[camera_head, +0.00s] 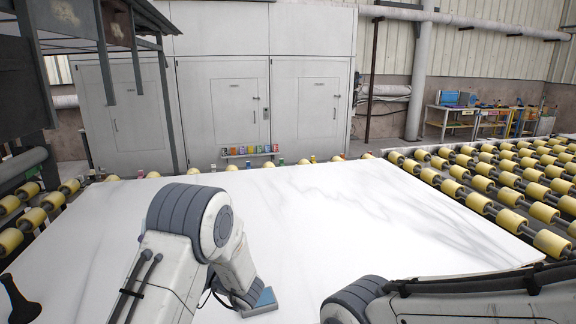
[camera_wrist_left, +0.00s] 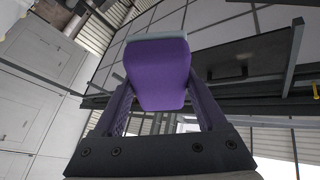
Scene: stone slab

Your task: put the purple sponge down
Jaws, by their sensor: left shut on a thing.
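The purple sponge (camera_wrist_left: 158,75) shows in the left wrist view, with a thin pale grey-blue layer along its far end. My left gripper (camera_wrist_left: 160,95) is shut on it, one finger on each side. In the head view my left arm reaches over the white stone slab (camera_head: 380,220), and its far end is low in the picture. The purple of the sponge does not show there, and I cannot tell its height above the slab. My right arm enters at the lower right of the head view; its gripper is out of view.
A dark object (camera_head: 18,302) stands at the slab's lower left. Several small coloured containers (camera_head: 250,150) line up beyond the far edge. Yellow rollers (camera_head: 480,175) flank the slab. The slab's middle and right surface is clear.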

